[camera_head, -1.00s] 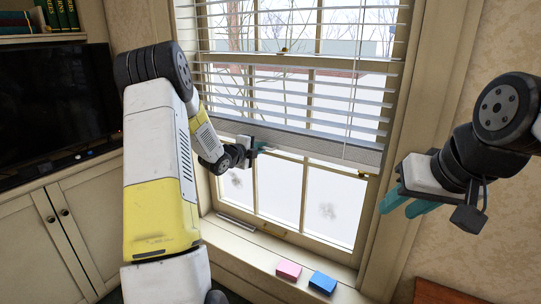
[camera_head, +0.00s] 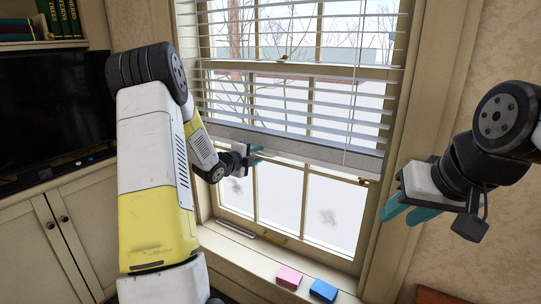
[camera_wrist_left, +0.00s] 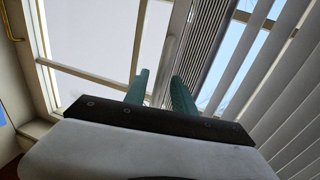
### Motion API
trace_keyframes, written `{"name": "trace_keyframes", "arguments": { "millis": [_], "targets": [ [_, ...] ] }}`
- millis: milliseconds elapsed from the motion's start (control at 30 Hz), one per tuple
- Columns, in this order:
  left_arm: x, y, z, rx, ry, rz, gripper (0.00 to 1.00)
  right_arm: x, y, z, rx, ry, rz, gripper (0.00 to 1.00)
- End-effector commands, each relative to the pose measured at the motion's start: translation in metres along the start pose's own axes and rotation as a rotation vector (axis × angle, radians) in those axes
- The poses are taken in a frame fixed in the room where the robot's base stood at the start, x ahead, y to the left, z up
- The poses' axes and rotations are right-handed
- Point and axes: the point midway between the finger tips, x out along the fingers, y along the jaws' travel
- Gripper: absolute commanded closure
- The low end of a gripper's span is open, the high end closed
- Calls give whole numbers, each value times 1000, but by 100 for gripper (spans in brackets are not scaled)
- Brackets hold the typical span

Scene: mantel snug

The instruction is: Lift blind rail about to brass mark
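The blind's grey bottom rail (camera_head: 330,153) hangs roughly level across the window, below the white slats. In the left wrist view the rail and stacked slats (camera_wrist_left: 204,50) run down toward my left gripper's fingers. My left gripper (camera_head: 257,155) is at the rail's lower edge, left of its middle. Its teal fingers (camera_wrist_left: 160,92) are apart; whether they touch the rail is unclear. My right gripper (camera_head: 408,211) is open and empty, right of the window. A small brass piece (camera_head: 283,57) sits on the window's middle bar; I cannot tell whether it is the mark.
A pink block (camera_head: 288,277) and a blue block (camera_head: 323,290) sit on the sill. Another brass piece (camera_head: 363,181) is at the window's lower right. A pull cord (camera_head: 352,110) hangs in front of the slats. A dark television (camera_head: 50,115) stands on the left cabinet.

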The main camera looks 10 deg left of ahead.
Motion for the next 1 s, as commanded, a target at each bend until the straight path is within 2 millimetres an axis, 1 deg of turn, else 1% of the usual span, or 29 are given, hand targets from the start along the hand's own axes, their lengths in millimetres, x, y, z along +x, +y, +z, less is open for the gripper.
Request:
{"name": "trace_keyframes", "arguments": {
  "millis": [33, 100, 200, 300, 433, 733, 867, 967, 1000],
  "targets": [
    [-10, -1, 1, 1, -2, -1, 69, 0, 0, 0, 0, 0, 0, 64],
    [-23, -1, 1, 1, -2, 0, 69, 0, 0, 0, 0, 0, 0, 64],
    [-38, -1, 0, 0, -1, -1, 69, 0, 0, 0, 0, 0, 0, 64],
    [-48, 0, 0, 1, 0, 0, 69, 0, 0, 0, 0, 0, 0, 64],
    [-54, 0, 0, 1, -1, -1, 69, 0, 0, 0, 0, 0, 0, 64],
    [-54, -2, 0, -3, -3, 1, 69, 0, 0, 0, 0, 0, 0, 64],
    [-61, -17, -2, -60, -48, 34, 69, 0, 0, 0, 0, 0, 0, 64],
    [-76, -39, -5, -176, -131, 85, 69, 0, 0, 0, 0, 0, 0, 64],
    [-86, -49, -8, -242, -174, 106, 69, 0, 0, 0, 0, 0, 0, 64]
  ]
}}
